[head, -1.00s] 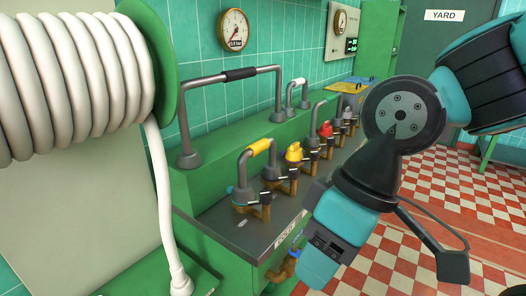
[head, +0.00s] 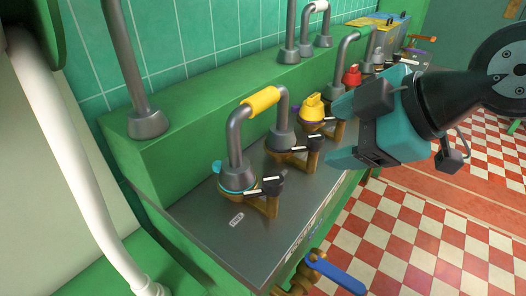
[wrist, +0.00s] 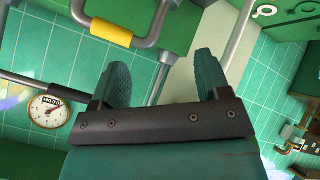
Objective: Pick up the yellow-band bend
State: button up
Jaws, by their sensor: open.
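The yellow-band bend (head: 262,101) is a grey U-shaped pipe with a yellow band around its top. It stands upright on the grey worktop, one leg in a front fitting with a teal ring and the other in a fitting behind it. The bend also shows at the top of the wrist view (wrist: 111,33), tilted there by the camera's roll. My gripper (head: 338,132) is teal, open and empty, to the right of the bend and apart from it. In the wrist view its two fingers (wrist: 162,68) are spread, with the band beyond and left of them.
Black-handled valves (head: 273,186) stand beside the fittings. A yellow cap (head: 313,107) and a red cap (head: 352,76) sit farther along the row. A plain grey pipe (head: 121,55) rises from the green ledge (head: 170,140). A blue-handled tap (head: 335,272) juts from the front.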

jog(key=w+a+f+n+t+y+b, duration=0.1)
jog(key=w+f+n+t+b, duration=0.2)
jog(key=w+n+t+b, duration=0.25)
jog(key=n+p, duration=0.4)
send_near(267, 103)
jog(key=shift+m+y, duration=0.25)
jog(key=shift+y, duration=0.25)
jog(key=p+x, duration=0.4)
jog(key=p, duration=0.1)
jog(key=p+x, duration=0.2)
jog(key=p, duration=0.1)
jog(key=shift+w+f, duration=0.2)
jog(key=shift+f, duration=0.3)
jog(key=p+x, duration=0.1)
jog(key=x, duration=0.2)
jog(key=p+x, duration=0.1)
jog(key=shift+w+a+r+p, duration=0.1)
jog(key=shift+w+r+p, duration=0.15)
jog(key=shift+w+p, duration=0.1)
jog(key=shift+w+a+f, duration=0.15)
jog(key=shift+w+f, duration=0.05)
jog(key=shift+w, duration=0.05)
jog(key=shift+c, duration=0.5)
